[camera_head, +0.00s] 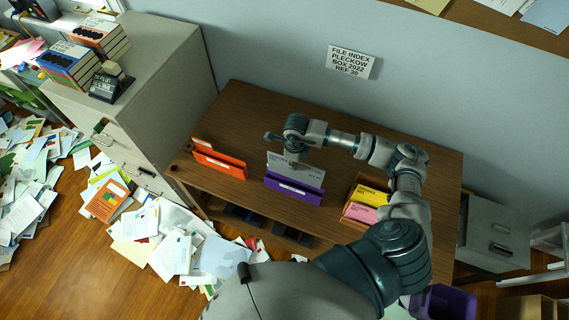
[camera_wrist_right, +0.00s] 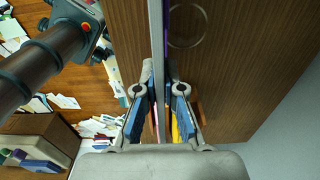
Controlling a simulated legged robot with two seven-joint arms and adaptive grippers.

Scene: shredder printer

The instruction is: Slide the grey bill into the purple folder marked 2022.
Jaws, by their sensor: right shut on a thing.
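The grey bill (camera_head: 308,165) stands upright at the purple folder (camera_head: 294,191) on the wooden desk, its printed upper part showing above the folder's front. The bill's lower edge is hidden behind that front, so I cannot tell how deep it sits. My right gripper (camera_head: 291,161) is shut on the bill near its top edge. In the right wrist view the gripper's two blue-padded fingers (camera_wrist_right: 158,108) close on the bill, seen edge-on as a thin grey strip (camera_wrist_right: 157,45). A sliver of purple shows beside it. The folder's label is too small to read. My left gripper is not seen.
An orange folder (camera_head: 220,163) stands left of the purple one. A wooden box (camera_head: 350,213) with yellow and pink cards is to the right. A grey cabinet (camera_head: 160,70) borders the desk's left side; papers (camera_head: 150,235) litter the floor. A wall sign (camera_head: 352,62) hangs behind.

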